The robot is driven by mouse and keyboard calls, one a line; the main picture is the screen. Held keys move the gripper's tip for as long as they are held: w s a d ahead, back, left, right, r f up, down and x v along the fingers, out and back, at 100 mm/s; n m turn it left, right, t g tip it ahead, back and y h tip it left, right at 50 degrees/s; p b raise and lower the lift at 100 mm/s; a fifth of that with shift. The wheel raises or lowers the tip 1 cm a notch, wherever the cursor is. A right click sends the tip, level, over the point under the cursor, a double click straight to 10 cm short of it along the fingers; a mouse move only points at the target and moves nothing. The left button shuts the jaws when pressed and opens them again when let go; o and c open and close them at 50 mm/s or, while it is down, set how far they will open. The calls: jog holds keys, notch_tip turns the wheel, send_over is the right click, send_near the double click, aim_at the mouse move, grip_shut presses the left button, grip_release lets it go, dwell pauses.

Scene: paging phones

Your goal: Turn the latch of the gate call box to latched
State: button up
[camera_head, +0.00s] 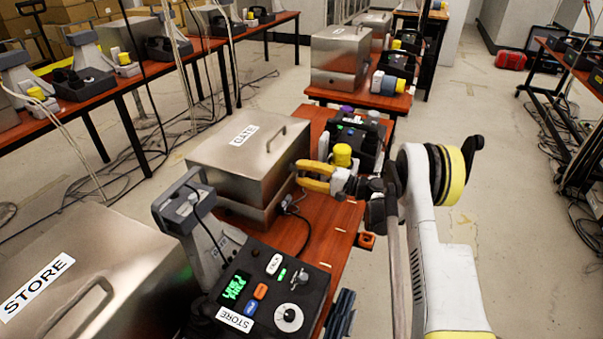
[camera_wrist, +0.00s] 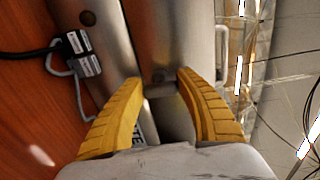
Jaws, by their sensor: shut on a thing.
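The gate call box (camera_head: 225,160) is a brushed metal box with a GATE label on its lid, standing on the red-brown table. My gripper (camera_head: 299,174) has its yellow fingers at the box's right side, near the seam under the lid. In the wrist view the fingertips (camera_wrist: 158,78) are either side of a small dark metal piece (camera_wrist: 160,75) at the seam, which looks like the latch. The gripper is shut on it. The fingers hide much of the latch in the head view, so its turn angle cannot be told.
A small tagged fitting with a cable (camera_wrist: 82,55) is beside the box. The STORE box (camera_head: 100,270) and STORE phone console (camera_head: 265,290) stand in front.

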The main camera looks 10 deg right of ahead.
dwell(0.5)
jog(key=o, duration=1.2)
jog(key=shift+a, duration=0.1)
jog(key=v, duration=1.2)
